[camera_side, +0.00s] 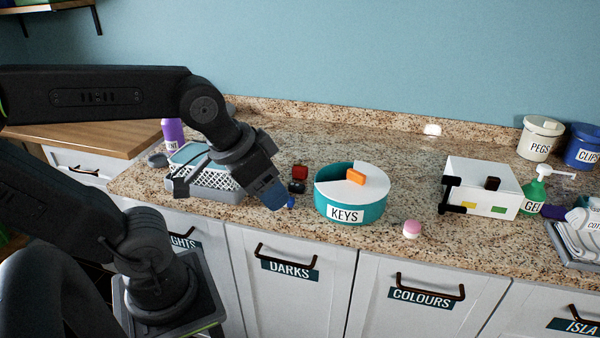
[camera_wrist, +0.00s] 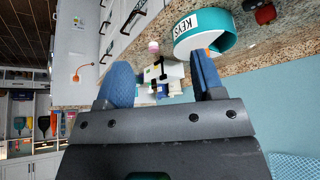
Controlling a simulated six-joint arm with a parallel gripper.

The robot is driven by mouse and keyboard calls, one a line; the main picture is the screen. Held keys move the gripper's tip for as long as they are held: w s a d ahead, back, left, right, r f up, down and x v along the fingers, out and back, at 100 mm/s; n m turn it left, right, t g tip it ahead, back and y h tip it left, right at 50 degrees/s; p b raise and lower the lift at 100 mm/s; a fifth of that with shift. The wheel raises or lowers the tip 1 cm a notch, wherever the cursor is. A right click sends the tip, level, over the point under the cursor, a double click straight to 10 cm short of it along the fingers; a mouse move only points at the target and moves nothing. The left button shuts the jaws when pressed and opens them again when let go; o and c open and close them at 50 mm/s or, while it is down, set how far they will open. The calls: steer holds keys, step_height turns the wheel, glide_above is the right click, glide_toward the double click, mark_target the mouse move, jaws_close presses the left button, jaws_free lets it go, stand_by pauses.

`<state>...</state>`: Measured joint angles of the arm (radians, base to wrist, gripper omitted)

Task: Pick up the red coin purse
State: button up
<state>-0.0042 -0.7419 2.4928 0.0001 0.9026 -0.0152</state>
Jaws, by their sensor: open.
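A small red item (camera_side: 300,172), which looks like the red coin purse, is on the granite counter left of the round KEYS container, just behind a small dark item (camera_side: 297,186). A red item also shows at the top right of the wrist view (camera_wrist: 265,15), outside the space between the fingers. My gripper (camera_side: 274,196) has blue fingers and is in front of and to the left of the red item, apart from it in the picture. In the wrist view my gripper (camera_wrist: 162,62) has its fingers spread, with nothing held between them.
The teal KEYS container (camera_side: 363,211) with an orange block (camera_side: 355,176) stands to the right. A grey basket (camera_side: 222,188) and purple bottle (camera_side: 173,133) are to the left. A pink-topped jar (camera_side: 411,228) is near the front edge. A white box (camera_side: 478,188) stands farther right.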

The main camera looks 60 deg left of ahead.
steer(key=w+a+r+n+g, duration=0.2)
steer(key=w+a+n, duration=0.4)
steer(key=w+n, duration=0.3)
steer(key=n+g, duration=0.4)
steer(key=n, duration=1.4)
glide_above(300, 166)
step_height(300, 166, down, 8)
steer(key=r, duration=0.1)
step_height(300, 166, down, 14)
steer(key=shift+r, duration=0.1)
steer(key=shift+w, duration=0.1)
steer(key=c, duration=1)
